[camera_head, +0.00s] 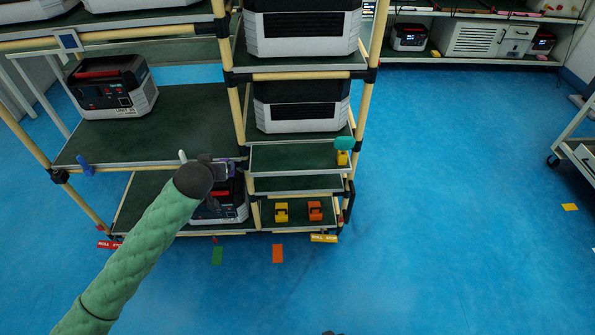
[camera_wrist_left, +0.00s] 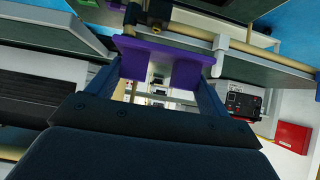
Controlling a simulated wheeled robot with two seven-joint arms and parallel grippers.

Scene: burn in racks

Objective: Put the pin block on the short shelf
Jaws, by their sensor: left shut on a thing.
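A purple block (camera_wrist_left: 160,58), which I take to be the pin block, sits between the fingers of my left gripper (camera_wrist_left: 160,85) in the left wrist view. In the head view a little purple of it (camera_head: 226,171) shows past my wrist. My left gripper (camera_head: 222,168) is shut on it, in front of the rack and left of the narrow bay. The short shelf (camera_head: 285,160), a small green-topped board in that bay, is to the right of my gripper. A yellow and teal item (camera_head: 343,152) stands at its right end. My right gripper is not in view.
Tan rack posts (camera_head: 246,125) stand close to my left gripper. Below the short shelf are another green board (camera_head: 290,184) and a lower level with a yellow block (camera_head: 281,212) and an orange block (camera_head: 315,211). Blue floor (camera_head: 450,200) is open to the right.

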